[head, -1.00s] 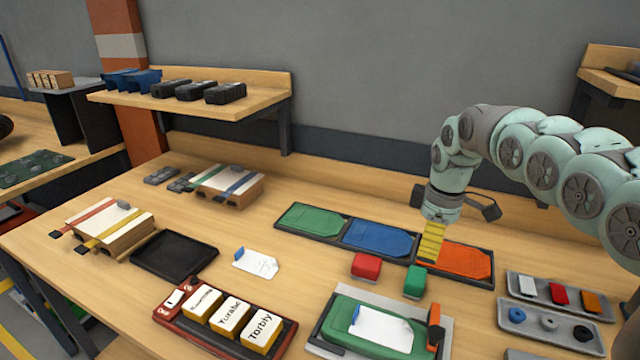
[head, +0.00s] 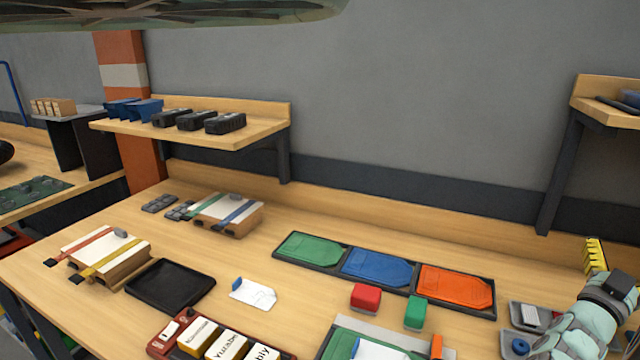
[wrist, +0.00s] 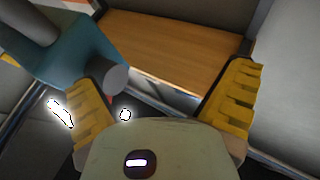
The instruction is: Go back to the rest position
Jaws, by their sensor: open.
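My gripper (head: 594,256) is at the right edge of the head view, with its yellow fingers pointing up above the small trays. In the wrist view my gripper (wrist: 162,92) shows two yellow ridged fingers set wide apart with nothing between them. A wooden surface and grey panels lie beyond the fingers, out of reach. A teal and grey rounded shape at the upper left of the wrist view looks like part of my own arm.
The bench holds green (head: 311,250), blue (head: 376,267) and orange (head: 455,288) panels, a red block (head: 366,297), a green block (head: 418,313), a black tray (head: 168,286) and a white card (head: 254,293). A shelf (head: 200,126) is at the back left, another (head: 604,103) at the right.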

